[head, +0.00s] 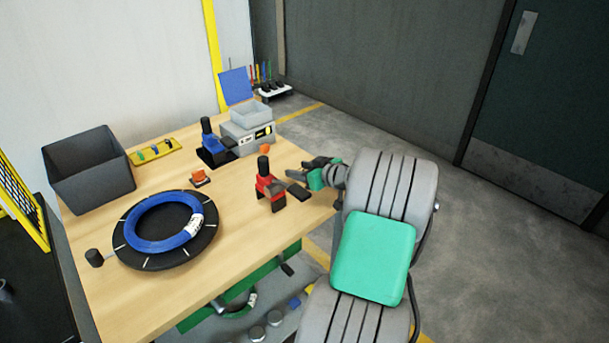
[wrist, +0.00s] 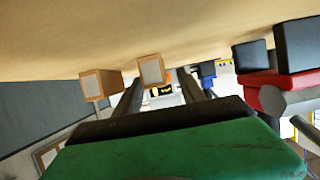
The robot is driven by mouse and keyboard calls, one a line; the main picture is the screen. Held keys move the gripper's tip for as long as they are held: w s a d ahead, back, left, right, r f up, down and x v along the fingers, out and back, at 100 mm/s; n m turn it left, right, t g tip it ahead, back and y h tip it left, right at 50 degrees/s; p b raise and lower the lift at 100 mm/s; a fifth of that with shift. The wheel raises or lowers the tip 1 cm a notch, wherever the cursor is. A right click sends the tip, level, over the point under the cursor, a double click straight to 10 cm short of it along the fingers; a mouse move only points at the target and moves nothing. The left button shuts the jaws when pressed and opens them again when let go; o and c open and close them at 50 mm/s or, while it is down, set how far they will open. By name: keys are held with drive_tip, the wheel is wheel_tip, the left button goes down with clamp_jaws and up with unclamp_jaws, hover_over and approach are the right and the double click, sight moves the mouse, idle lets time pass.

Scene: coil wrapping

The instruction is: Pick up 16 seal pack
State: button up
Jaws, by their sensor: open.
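A small orange block (head: 264,149), which may be the seal pack, sits near the table's right edge in the head view. No number 16 is readable. In the wrist view, two small tan-orange blocks show, one to the left (wrist: 100,84) and one between the finger lines (wrist: 151,71). My gripper (head: 303,169) is open at the table's right edge, right of the orange block and apart from it. In the wrist view its fingers (wrist: 160,77) point toward the blocks with nothing held. Whether the middle block lies between the fingertips or beyond them I cannot tell.
A red and black tool (head: 268,186) stands close left of my gripper. A blue tool (head: 216,143) and a grey machine (head: 247,136) stand behind. A blue coil (head: 150,240) lies on a black disc. Another orange piece (head: 199,176) sits mid-table. A dark bin (head: 90,172) is at left.

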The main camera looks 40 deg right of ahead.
drive_tip(key=shift+c, duration=0.5)
clamp_jaws()
